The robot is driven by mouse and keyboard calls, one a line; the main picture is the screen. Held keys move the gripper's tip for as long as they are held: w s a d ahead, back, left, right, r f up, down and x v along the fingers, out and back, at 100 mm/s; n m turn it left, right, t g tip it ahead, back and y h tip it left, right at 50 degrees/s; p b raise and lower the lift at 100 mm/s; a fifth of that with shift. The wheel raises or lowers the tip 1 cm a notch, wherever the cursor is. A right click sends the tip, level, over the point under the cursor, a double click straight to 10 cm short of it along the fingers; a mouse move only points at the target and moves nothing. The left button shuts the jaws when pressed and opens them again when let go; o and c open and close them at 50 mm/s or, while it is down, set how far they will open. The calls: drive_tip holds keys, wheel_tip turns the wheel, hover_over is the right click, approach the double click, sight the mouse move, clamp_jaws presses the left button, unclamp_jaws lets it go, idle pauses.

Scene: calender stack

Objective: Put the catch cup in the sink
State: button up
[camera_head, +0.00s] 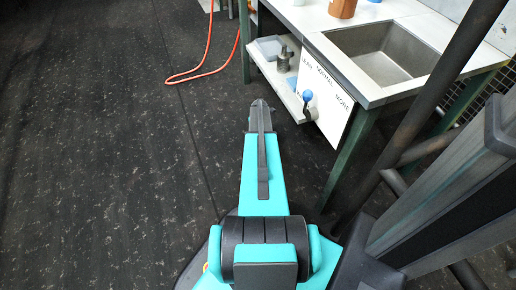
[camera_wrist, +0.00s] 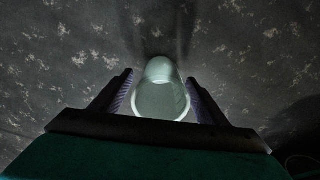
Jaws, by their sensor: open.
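The catch cup (camera_wrist: 160,103) is a pale, translucent vessel in the wrist view, with its wide round end towards the camera and a narrower end farther off. My gripper (camera_wrist: 160,78) is open, with one finger on each side of the cup. I cannot tell whether the fingers touch it or whether it rests on the floor. In the head view my arm points away, low over the floor, and hides the gripper and cup. The sink (camera_head: 385,58) is a grey metal basin set in the pale worktop at the upper right, and its visible floor is bare.
The worktop (camera_head: 300,18) carries a brown container (camera_head: 342,8). Below it, a shelf (camera_head: 262,62) holds a grey metal object (camera_head: 284,60). A lettered white panel (camera_head: 325,88) has a blue-knobbed lever (camera_head: 307,96). An orange hose (camera_head: 205,62) lies on the floor; the left floor is clear.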

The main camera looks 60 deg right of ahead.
drive_tip(key=shift+f+b, duration=0.55)
drive_tip(key=shift+f, duration=0.6)
drive_tip(key=c, duration=1.2)
drive_tip(key=shift+r, duration=0.1)
